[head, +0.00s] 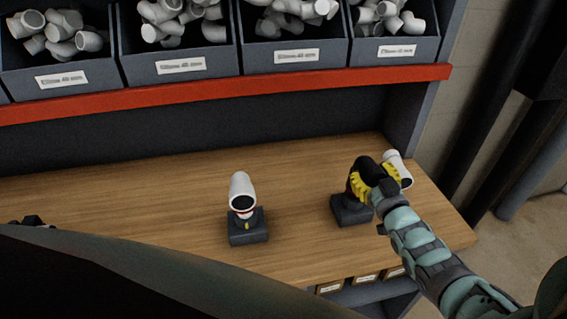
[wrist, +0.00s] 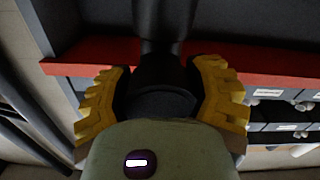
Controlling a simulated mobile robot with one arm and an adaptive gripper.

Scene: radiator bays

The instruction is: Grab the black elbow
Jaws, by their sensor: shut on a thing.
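The black elbow (head: 366,164) is at the right of the wooden bench in the head view, by a dark block stand (head: 350,211). My gripper (head: 375,182), with yellow ridged fingers, is shut on it. In the wrist view the black elbow (wrist: 162,85) sits between the two yellow fingers of my gripper (wrist: 163,95), one on each side. Its lower part is partly hidden by the gripper, and I cannot tell whether it still rests on the stand.
A white elbow (head: 242,190) stands on another dark block (head: 247,230) at mid-bench. A white fitting (head: 398,168) is just right of my gripper. Bins of white elbows (head: 180,66) stand above a red shelf edge (head: 220,93).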

